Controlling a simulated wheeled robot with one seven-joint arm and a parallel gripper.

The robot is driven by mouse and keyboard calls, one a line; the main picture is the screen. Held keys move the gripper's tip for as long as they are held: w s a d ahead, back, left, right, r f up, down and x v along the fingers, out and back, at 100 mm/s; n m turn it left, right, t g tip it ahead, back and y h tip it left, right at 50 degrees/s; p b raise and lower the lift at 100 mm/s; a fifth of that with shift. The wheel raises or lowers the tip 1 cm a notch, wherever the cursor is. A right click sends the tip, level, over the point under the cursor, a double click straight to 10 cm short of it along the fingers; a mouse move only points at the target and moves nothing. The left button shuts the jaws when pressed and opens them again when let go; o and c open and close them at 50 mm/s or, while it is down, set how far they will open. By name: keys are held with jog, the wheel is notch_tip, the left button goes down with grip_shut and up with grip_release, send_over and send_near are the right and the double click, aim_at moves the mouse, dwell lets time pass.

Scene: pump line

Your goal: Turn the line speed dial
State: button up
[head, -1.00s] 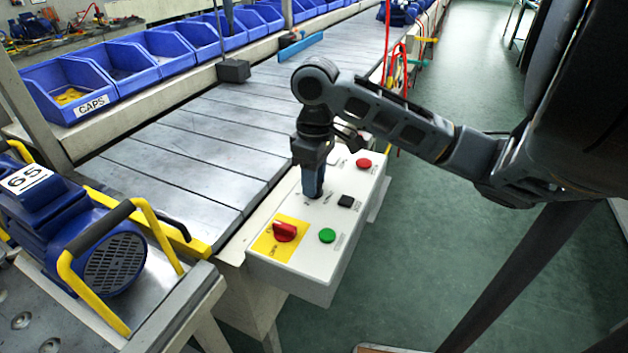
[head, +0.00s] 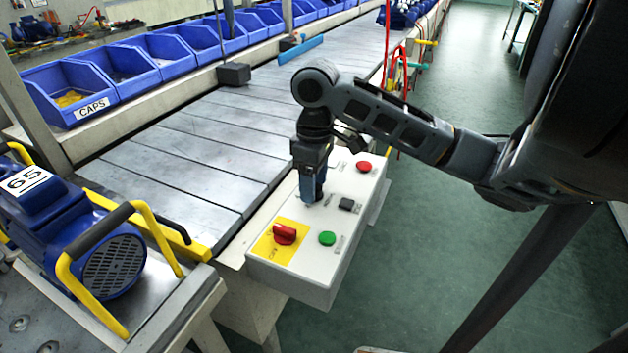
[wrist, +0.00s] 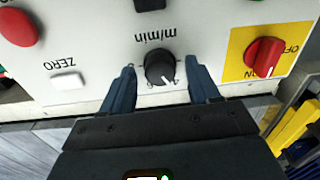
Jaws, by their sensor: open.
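The line speed dial (wrist: 160,68) is a round black knob with a white pointer line, under an "m/min" label in the wrist view. My gripper (wrist: 160,88) is open, with one blue finger on each side of the dial; I cannot tell whether either finger touches it. In the head view my gripper (head: 312,200) points down at the white control box (head: 300,272), and it hides the dial there.
The box also carries a red rotary switch (head: 285,234) on a yellow plate, a green button (head: 327,238), a black rocker (head: 347,204), a red button (head: 364,167) and a white ZERO button (wrist: 68,81). A blue pump (head: 100,250) stands at the left.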

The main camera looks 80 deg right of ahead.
jog(key=shift+r, duration=0.1)
notch_tip(320, 180, up, 8)
jog(key=shift+d+f+p, duration=0.15)
jog(key=shift+f+p, duration=0.05)
jog(key=shift+p, duration=0.55)
jog(key=shift+s, duration=0.1)
